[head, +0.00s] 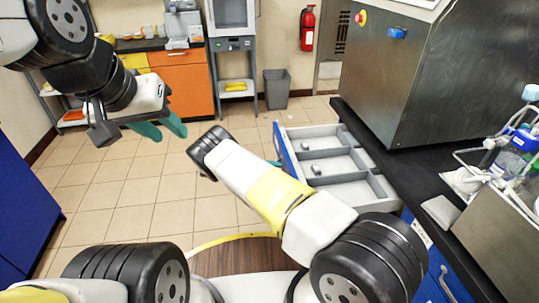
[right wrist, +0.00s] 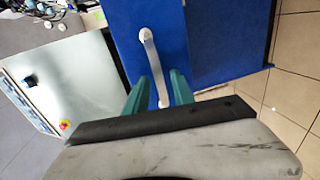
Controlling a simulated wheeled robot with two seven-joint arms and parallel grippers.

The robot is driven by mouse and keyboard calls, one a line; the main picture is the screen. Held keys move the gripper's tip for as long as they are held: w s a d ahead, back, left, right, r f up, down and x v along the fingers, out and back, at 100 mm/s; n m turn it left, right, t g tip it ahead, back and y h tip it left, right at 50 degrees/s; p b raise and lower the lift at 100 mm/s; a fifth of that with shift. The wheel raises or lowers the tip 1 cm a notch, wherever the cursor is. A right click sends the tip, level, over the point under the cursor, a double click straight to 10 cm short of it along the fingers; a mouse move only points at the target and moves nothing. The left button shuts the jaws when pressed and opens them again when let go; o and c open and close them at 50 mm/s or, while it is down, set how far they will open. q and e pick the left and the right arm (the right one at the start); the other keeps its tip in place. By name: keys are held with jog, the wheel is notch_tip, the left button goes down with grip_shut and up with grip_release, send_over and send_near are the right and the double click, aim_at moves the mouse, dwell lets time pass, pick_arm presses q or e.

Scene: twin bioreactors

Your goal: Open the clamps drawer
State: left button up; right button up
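The drawer (head: 345,165) stands pulled out from the blue cabinet under the dark counter. It has grey compartments, with small grey items in some, and a blue front (head: 284,150). Whether these are clamps is too small to tell. My right arm reaches over to the front, and its fingers are mostly hidden in the head view. In the right wrist view, my right gripper (right wrist: 160,88) has its teal fingers on either side of the pale drawer handle (right wrist: 150,52), with blue showing between them. My left gripper (head: 164,128) is raised at the left, open and empty.
A large steel unit (head: 410,75) and a rack with bottles (head: 515,160) stand on the dark counter (head: 425,182) at right. Tiled floor (head: 110,180) is free left of the drawer. A grey bin (head: 276,90) and orange cabinet (head: 186,88) stand at the back.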

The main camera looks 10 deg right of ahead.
jog(key=v, duration=0.7)
jog(key=shift+a, duration=0.35)
jog(key=d+r+m+g+y, duration=0.1)
jog(key=d+r+g+y, duration=0.4)
jog(key=r, duration=1)
jog(key=s+d+r+t+y, duration=0.1)
jog(key=s+d+r+y, duration=0.2)
jog(key=r, duration=0.3)
jog(key=s+d+r+t+y, duration=0.2)
jog(key=s+d+r+y, duration=0.15)
jog(key=r, duration=0.35)
jog(key=s+d+r+t+y, duration=0.2)
jog(key=s+r+y, duration=0.2)
jog(key=s+r, duration=0.6)
jog(key=s+r+t+y, duration=0.1)
jog(key=s+t, duration=0.1)
jog(key=s, duration=0.5)
jog(key=s+a+r+t+y, duration=0.1)
jog(key=s+t, duration=0.2)
jog(key=s, duration=0.5)
jog(key=shift+s+a+n, duration=0.2)
jog(key=shift+s+n, duration=0.1)
jog(key=shift+s, duration=0.05)
